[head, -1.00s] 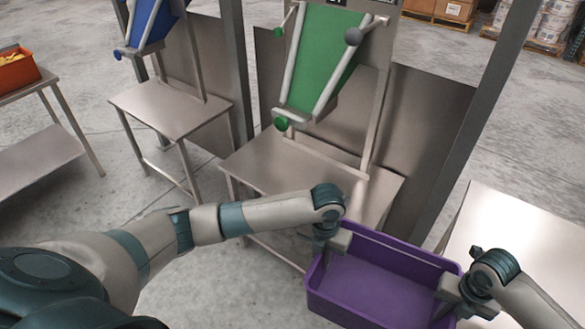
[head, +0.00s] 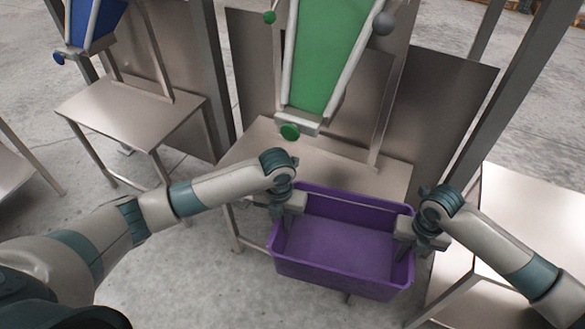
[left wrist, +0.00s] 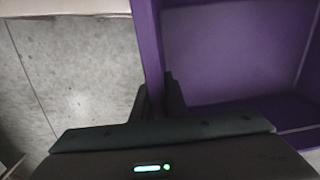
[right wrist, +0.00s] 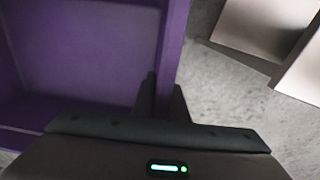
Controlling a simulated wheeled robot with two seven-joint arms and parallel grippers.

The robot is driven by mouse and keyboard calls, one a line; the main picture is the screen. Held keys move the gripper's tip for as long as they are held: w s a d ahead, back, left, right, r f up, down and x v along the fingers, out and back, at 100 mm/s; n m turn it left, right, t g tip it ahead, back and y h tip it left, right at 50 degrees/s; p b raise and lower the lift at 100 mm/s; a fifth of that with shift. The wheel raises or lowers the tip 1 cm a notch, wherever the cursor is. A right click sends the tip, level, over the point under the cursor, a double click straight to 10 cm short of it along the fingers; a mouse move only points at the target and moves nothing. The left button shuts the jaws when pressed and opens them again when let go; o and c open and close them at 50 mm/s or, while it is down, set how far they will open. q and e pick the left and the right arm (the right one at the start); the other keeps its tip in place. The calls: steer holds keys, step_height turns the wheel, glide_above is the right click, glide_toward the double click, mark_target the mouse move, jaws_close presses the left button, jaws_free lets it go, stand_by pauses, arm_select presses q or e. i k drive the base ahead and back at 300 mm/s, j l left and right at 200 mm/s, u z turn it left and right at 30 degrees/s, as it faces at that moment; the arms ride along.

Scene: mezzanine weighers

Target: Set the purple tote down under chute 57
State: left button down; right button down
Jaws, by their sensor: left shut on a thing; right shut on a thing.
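The purple tote (head: 345,272) is empty and hangs between my two grippers, in front of the steel table (head: 245,150) under the green chute (head: 328,55). Its far rim overlaps the table's front edge in the head view. My left gripper (head: 284,212) is shut on the tote's left wall, which also shows in the left wrist view (left wrist: 148,45). My right gripper (head: 415,240) is shut on the right wall, seen in the right wrist view (right wrist: 172,40). The chute number cannot be read in the head view.
A blue chute (head: 95,20) stands over another steel table (head: 130,110) at the left. A further steel table (head: 535,215) is at the right, close to my right arm. The table under the green chute looks bare. Grey posts (head: 213,75) stand between the stations.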

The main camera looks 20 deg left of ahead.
mark_target(308, 178)
steer(key=i+j+z, duration=0.1)
steer(key=j, duration=0.25)
steer(key=i+j, duration=0.3)
steer(key=i+j+z, duration=0.25)
steer(key=i+j, duration=0.15)
steer(key=j, duration=0.35)
